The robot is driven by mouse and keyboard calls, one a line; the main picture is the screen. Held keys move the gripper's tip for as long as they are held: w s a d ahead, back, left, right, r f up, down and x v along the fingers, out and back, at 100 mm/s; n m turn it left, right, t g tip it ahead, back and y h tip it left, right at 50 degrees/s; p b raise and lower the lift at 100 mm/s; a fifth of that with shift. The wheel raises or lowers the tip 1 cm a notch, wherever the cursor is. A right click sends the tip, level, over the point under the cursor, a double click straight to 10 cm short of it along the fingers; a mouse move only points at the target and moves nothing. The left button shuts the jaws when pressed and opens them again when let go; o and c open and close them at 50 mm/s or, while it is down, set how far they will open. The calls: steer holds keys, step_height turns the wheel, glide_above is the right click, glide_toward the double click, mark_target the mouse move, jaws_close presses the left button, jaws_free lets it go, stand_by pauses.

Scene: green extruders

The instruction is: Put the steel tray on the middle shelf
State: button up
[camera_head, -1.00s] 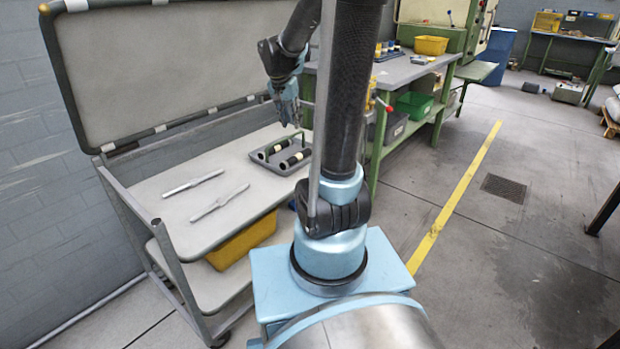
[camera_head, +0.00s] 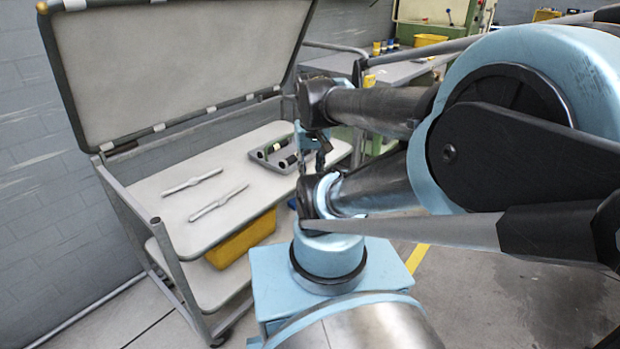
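The steel tray (camera_head: 264,163) is a shallow grey tray on the upper deck of the cart, towards its right end. It holds dark cylinders with pale bands. My gripper (camera_head: 313,164) is just right of the tray in the picture, pointing down, partly hidden by my arm links. Its fingers are too small and covered to show whether they are open. The tray appears to rest on the deck, apart from my gripper. The cart (camera_head: 160,222) has an upper deck and a lower shelf (camera_head: 215,285); I cannot tell which shelf is the middle one.
Two light, slim tools (camera_head: 218,203) lie on the deck left of the tray. A yellow bin (camera_head: 240,240) sits on the lower shelf. A tilted padded panel (camera_head: 180,65) rises behind the deck. A workbench (camera_head: 400,70) with a yellow box (camera_head: 430,40) stands behind, partly covered by my arm.

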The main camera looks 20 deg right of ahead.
steer(key=shift+s+a+f+n, duration=0.15)
steer(key=shift+s+f+n, duration=0.05)
steer(key=shift+s+f, duration=0.35)
steer(key=shift+s+a+f+n, duration=0.2)
steer(key=shift+s+f, duration=0.2)
steer(key=shift+s, duration=0.2)
steer(key=shift+w+d+f, duration=0.1)
steer(key=shift+w+f, duration=0.1)
steer(key=shift+w, duration=0.3)
